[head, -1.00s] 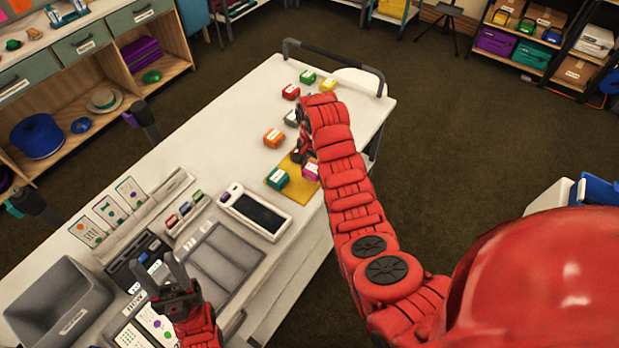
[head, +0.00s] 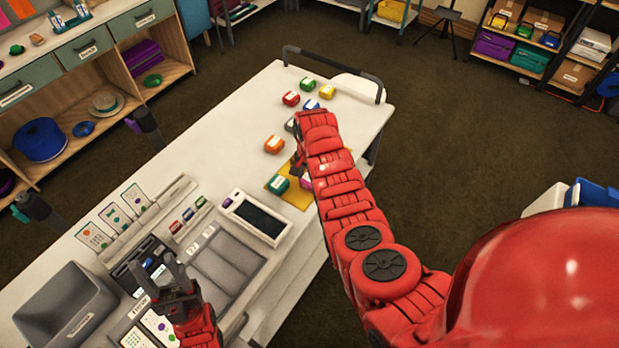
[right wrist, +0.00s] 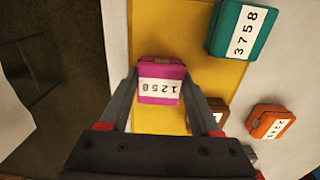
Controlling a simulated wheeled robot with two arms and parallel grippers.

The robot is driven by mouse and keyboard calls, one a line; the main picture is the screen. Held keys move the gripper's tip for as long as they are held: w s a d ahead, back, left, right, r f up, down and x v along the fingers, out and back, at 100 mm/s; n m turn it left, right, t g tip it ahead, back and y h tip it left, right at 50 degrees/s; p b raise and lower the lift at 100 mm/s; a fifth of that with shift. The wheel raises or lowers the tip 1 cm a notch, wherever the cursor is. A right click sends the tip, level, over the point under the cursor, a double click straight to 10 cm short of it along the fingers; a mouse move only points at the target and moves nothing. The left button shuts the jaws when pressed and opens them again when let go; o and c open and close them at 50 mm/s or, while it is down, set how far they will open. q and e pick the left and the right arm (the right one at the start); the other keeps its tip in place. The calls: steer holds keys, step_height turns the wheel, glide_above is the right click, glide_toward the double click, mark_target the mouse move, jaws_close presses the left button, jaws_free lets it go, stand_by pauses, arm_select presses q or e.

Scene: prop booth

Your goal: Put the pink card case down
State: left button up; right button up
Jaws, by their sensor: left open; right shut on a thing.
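The pink card case (right wrist: 160,88), with a white number label, is between the fingers of my right gripper (right wrist: 160,100), which is shut on it. In the right wrist view it is over the yellow mat (right wrist: 175,30); I cannot tell whether it touches the mat. In the head view my right forearm and gripper (head: 298,162) hide most of the case, and a sliver of the mat (head: 296,200) shows. My left gripper (head: 169,270) is open and empty above the near end of the table.
A teal case (right wrist: 240,30) lies on the mat beside the pink one. An orange case (right wrist: 270,121) and a brown case (right wrist: 215,111) are close by. Several coloured cases stand further along the white table (head: 235,130). A tablet device (head: 256,218) lies nearer.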

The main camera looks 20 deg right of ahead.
steer(key=shift+f, duration=0.2)
steer(key=o, duration=1.3)
steer(key=shift+r, duration=0.1)
steer(key=shift+o, duration=0.2)
